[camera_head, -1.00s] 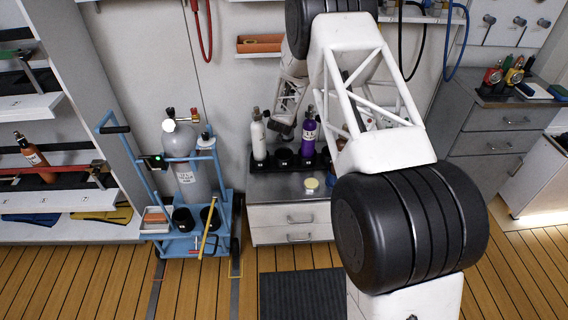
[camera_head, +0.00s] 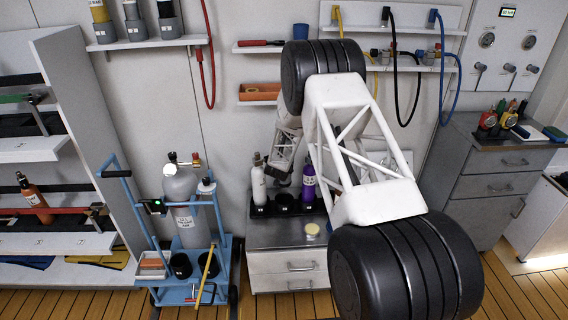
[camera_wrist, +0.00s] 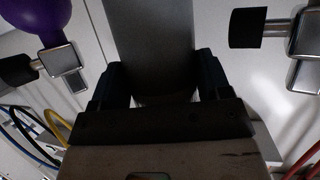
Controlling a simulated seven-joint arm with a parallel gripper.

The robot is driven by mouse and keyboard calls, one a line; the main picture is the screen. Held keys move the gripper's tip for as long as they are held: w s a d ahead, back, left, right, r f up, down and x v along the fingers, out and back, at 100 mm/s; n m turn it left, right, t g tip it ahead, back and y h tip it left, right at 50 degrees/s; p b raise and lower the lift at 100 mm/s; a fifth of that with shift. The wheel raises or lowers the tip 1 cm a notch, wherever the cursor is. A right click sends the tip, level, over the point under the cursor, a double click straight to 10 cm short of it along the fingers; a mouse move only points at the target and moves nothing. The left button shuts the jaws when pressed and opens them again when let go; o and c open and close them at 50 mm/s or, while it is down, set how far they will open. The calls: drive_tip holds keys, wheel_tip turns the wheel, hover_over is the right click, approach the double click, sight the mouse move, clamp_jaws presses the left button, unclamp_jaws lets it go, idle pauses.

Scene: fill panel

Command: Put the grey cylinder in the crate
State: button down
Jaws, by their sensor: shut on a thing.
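My gripper (camera_wrist: 157,82) is shut on the grey cylinder (camera_wrist: 150,38), which fills the space between its two fingers in the wrist view. In the head view my gripper (camera_head: 284,178) is between a white cylinder (camera_head: 258,184) and a purple cylinder (camera_head: 308,184) on the cabinet. The held cylinder cannot be made out clearly there. The purple cylinder's rounded top (camera_wrist: 38,14) also shows at the wrist view's upper left. I cannot tell for sure which container is the crate; an orange open box (camera_head: 260,92) sits on the wall shelf.
Metal valves with black knobs (camera_wrist: 262,28) flank my gripper. Hoses hang on the wall.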

sight(283, 185)
wheel_tip(283, 185, down, 12)
drive_tip(key=shift+w+r, duration=0.1)
drive_tip(key=shift+r, duration=0.1)
idle(0.4)
drive_tip(key=shift+f, duration=0.1)
drive_tip(key=shift+f, duration=1.95)
drive_tip(key=shift+c, duration=0.4)
unclamp_jaws()
drive_tip(key=shift+f, duration=0.2)
drive_tip(key=shift+s+r, duration=0.15)
drive_tip(key=shift+s, duration=0.05)
drive_tip(key=v, duration=1.1)
drive_tip(key=shift+s+r, duration=0.25)
drive_tip(key=shift+s, duration=0.1)
drive_tip(key=shift+a+r, duration=0.1)
